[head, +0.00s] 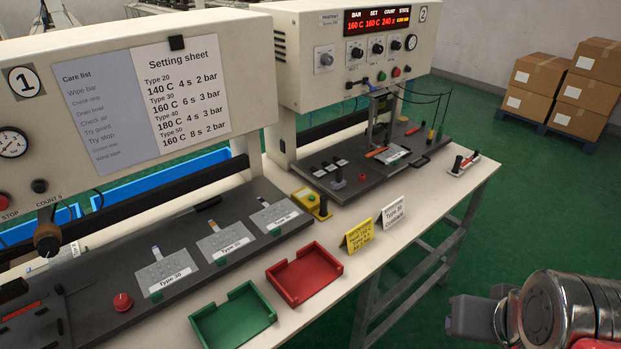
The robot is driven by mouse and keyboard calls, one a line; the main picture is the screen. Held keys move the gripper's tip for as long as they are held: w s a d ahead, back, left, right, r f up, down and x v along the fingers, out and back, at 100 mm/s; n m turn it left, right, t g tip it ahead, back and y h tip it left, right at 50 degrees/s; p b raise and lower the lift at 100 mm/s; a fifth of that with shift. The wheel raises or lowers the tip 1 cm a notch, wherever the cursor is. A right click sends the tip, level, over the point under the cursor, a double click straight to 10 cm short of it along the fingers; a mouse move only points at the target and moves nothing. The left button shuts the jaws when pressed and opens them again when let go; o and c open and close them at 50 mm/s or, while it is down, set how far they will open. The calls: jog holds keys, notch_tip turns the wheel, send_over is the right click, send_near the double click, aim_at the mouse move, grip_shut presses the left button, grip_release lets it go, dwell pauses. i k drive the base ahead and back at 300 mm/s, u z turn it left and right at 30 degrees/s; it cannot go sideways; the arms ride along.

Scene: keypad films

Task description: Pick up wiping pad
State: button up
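I cannot tell for certain which object is the wiping pad. One candidate is a small block with a black upright handle (458,163), beside a red-and-white piece at the right end of the white bench. Another black-handled piece on a yellow base (322,210) stands between the two machines, beside a small yellow box (304,198). My gripper (468,316) is at the lower right, over the green floor and apart from the bench. Its fingertips are not clear enough to show whether it is open, and I see nothing held.
Machine 1 (130,90) and machine 2 (350,60) stand along the bench (345,285). A green tray (234,318), a red tray (304,274), and yellow (357,236) and white (395,212) cards sit at the front. Cartons (540,85) stand behind. Floor at right is clear.

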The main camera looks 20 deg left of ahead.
aim_at(339, 184)
jog(key=u, duration=0.6)
jog(key=i, duration=0.85)
jog(key=u, duration=0.45)
